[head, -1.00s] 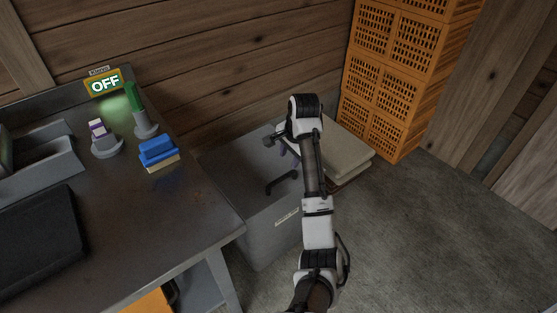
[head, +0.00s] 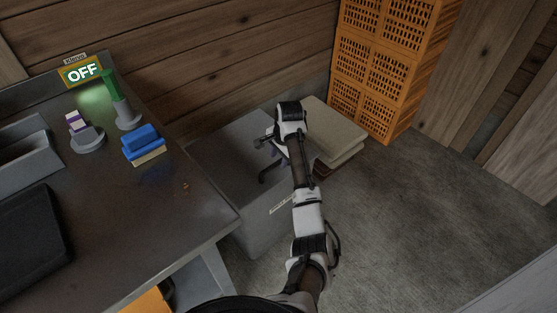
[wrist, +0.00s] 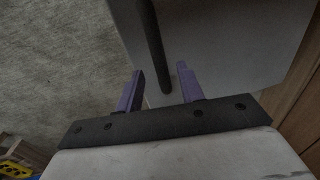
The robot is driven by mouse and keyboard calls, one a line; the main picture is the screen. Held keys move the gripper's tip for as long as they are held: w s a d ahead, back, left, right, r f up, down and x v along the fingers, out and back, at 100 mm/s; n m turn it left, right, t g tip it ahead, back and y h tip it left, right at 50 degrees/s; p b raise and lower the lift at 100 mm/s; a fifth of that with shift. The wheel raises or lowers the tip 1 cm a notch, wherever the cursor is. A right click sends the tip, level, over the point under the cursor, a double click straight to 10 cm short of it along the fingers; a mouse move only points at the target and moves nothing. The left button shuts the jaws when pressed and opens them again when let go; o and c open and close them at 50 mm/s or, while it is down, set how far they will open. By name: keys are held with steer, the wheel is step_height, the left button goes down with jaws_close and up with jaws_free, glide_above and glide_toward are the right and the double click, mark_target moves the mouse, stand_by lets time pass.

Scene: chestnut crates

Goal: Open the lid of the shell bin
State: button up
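The shell bin (head: 262,226) is a grey box with a small pale label (head: 282,204) on its front, standing right of the workbench. Its flat grey lid (head: 222,147) is closed and carries a dark bar handle (head: 266,174). The lid (wrist: 230,45) and handle (wrist: 151,40) also show in the wrist view. My gripper (wrist: 160,72) is open, its two purple fingers on either side of the handle's line, with gaps to both. In the head view my arm partly hides the gripper and the lid's right part.
Pale stacked sacks (head: 335,135) lie behind right of the bin. Orange crates (head: 385,60) stand at the back. The floor at right is clear.

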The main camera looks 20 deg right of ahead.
steer(key=shift+w+f, duration=0.2)
steer(key=shift+f, duration=0.75)
jaws_close()
